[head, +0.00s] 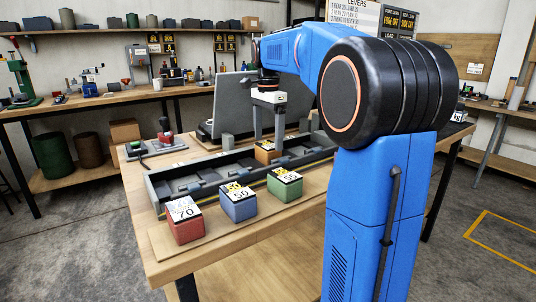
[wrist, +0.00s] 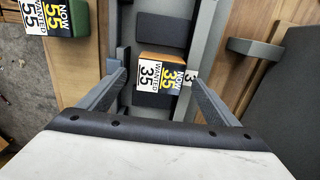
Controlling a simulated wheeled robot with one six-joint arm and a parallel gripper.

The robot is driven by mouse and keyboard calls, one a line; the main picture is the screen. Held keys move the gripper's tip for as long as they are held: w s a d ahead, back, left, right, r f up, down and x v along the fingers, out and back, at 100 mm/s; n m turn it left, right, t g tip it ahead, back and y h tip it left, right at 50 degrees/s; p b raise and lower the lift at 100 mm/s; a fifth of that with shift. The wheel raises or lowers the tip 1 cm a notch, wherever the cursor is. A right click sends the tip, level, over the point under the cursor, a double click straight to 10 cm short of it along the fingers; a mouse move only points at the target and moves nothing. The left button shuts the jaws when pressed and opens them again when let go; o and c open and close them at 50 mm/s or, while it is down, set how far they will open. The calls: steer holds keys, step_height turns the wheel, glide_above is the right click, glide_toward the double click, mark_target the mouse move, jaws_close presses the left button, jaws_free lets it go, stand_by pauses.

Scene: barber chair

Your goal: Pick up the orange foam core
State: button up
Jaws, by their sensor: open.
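The orange foam core (head: 266,156) sits in a compartment of the long dark tray (head: 205,172) on the workbench. In the wrist view the orange foam core (wrist: 158,56) shows an orange edge and a white and yellow label reading 35. My gripper (head: 267,140) points down over it, jaws open, one grey finger on each side. In the wrist view my gripper (wrist: 160,78) has the core between its fingers, with a gap on both sides. I cannot tell exactly how low the fingertips are against it.
A red block (head: 185,224) marked 70, a blue block (head: 239,206) marked 50 and a green block (head: 285,188) marked 55 stand in front of the tray. The tray walls are close to my fingers.

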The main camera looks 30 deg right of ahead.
steer(key=shift+f, duration=0.8)
steer(key=c, duration=1.2)
steer(key=shift+o, duration=0.2)
steer(key=shift+r, duration=0.1)
